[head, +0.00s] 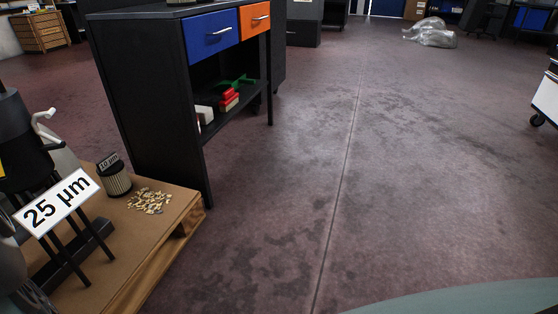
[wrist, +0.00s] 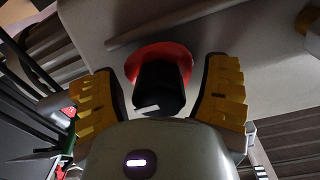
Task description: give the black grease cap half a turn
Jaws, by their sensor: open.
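In the wrist view a black piece (wrist: 157,84) with a small pale mark at its lower end stands in front of a red round flange (wrist: 178,50). It looks like the black grease cap, though the view is dark. My gripper (wrist: 163,70) is open, with one yellow-padded finger to the left of the black piece and one to the right. Gaps show on both sides, so the fingers do not visibly touch it. The gripper's body hides the lower part of the view. Neither the cap nor the gripper shows in the head view.
A wooden platform (head: 150,240) at lower left carries a "10 µm" filter (head: 117,182), a "25 µm" sign (head: 56,201) and scattered chips (head: 149,201). A black workbench (head: 150,90) with drawers stands behind. The floor (head: 400,170) to the right is mostly clear.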

